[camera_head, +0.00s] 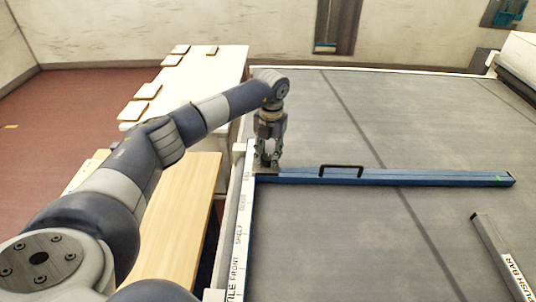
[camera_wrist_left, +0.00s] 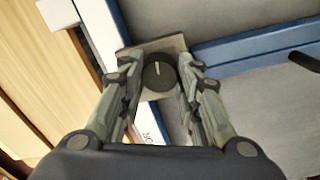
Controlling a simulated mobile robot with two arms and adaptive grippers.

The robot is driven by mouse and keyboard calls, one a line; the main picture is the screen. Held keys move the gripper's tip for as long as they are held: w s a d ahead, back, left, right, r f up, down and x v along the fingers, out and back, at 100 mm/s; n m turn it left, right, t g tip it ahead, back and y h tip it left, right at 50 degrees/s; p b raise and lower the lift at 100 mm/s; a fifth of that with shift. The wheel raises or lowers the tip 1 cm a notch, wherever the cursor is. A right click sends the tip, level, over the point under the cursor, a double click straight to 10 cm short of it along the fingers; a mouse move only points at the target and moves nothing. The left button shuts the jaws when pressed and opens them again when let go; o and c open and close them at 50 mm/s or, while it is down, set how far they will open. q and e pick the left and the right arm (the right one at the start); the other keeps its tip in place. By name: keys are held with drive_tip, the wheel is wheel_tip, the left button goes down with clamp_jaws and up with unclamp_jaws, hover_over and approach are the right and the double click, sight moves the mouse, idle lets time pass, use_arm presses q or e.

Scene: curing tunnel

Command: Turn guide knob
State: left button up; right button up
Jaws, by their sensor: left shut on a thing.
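The guide knob (camera_wrist_left: 158,76) is a dark round knob with a pale pointer line, on a small beige plate (camera_wrist_left: 174,44) at the left end of a blue guide bar (camera_head: 400,178). The bar also shows in the left wrist view (camera_wrist_left: 255,44). My left gripper (camera_head: 267,162) points down over that end of the bar. In the left wrist view its fingers (camera_wrist_left: 158,70) stand on both sides of the knob and are shut on it. In the head view the gripper hides the knob. My right gripper is not in view.
The blue bar lies across a wide grey belt (camera_head: 310,120) and carries a black handle (camera_head: 341,167). A white labelled rail (camera_head: 240,220) edges the belt. A push bar (camera_head: 503,256) lies at lower right. A wooden table (camera_head: 180,220) and a white table (camera_head: 210,75) stand at left.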

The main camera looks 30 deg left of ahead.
sight(270, 157)
use_arm(q)
drive_tip(key=o, duration=1.1)
drive_tip(key=shift+r, duration=0.1)
drive_tip(key=r, duration=1.2)
drive_tip(key=shift+w+d, duration=0.1)
drive_tip(key=shift+d, duration=0.2)
drive_tip(key=shift+f, duration=0.1)
